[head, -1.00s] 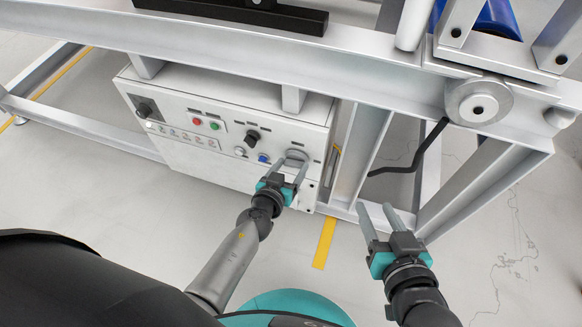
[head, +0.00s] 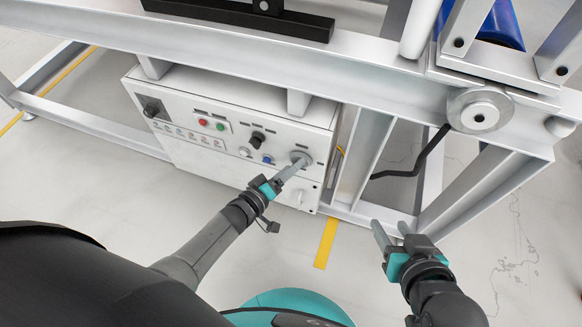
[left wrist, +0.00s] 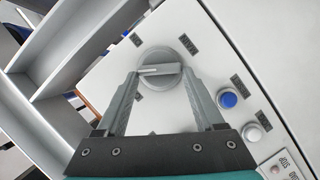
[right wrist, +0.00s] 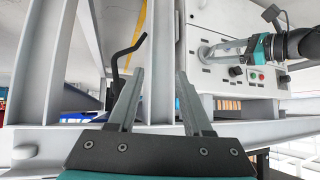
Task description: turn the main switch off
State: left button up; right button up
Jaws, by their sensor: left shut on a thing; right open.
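The main switch (head: 300,158) is a round grey rotary knob at the right end of the white control box's front. In the left wrist view the knob (left wrist: 160,74) has a raised grip bar with a white line, lying roughly across the picture between the fingers. My left gripper (head: 296,165) is shut on this grip bar, one finger at each end. In the head view its fingers overlap, so the grip shows better in the left wrist view (left wrist: 160,72). My right gripper (head: 389,227) is open and empty, right of the box and away from it; it also shows in the right wrist view (right wrist: 158,75).
The control box (head: 235,172) also carries a black knob (head: 257,138), red (head: 203,122) and green (head: 220,126) buttons, and a blue button (head: 267,159) close to the switch. Grey frame beams (head: 375,70) run above and right. A black bent lever (head: 412,172) is near my right gripper.

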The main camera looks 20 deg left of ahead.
pick_arm(q)
jog(key=shift+s+f+n+t+h+b, duration=0.1)
jog(key=shift+f+n+t+h+b, duration=0.2)
jog(key=shift+n+b, duration=0.5)
jog(key=shift+f+n+t+h+b, duration=0.15)
jog(key=shift+n+t+h+b, duration=0.25)
jog(key=shift+n, duration=0.75)
jog(key=shift+s+f+n+t+h+b, duration=0.1)
jog(key=shift+f+n+t+h+b, duration=0.15)
jog(key=shift+n+b, duration=0.55)
pick_arm(e)
jog(key=a+r+t+y, duration=0.3)
jog(key=a+t, duration=0.2)
jog(key=t, duration=0.1)
jog(key=shift+a+m+t, duration=0.3)
jog(key=shift+a+t, duration=0.05)
jog(key=shift+t, duration=0.05)
pick_arm(q)
jog(key=shift+r+n, duration=0.1)
jog(key=shift+n, duration=0.15)
pick_arm(e)
jog(key=shift+r, duration=0.15)
pick_arm(q)
jog(key=o, duration=1.4)
jog(key=shift+w, duration=0.15)
jog(key=shift+a, duration=0.1)
jog(key=shift+r, duration=0.1)
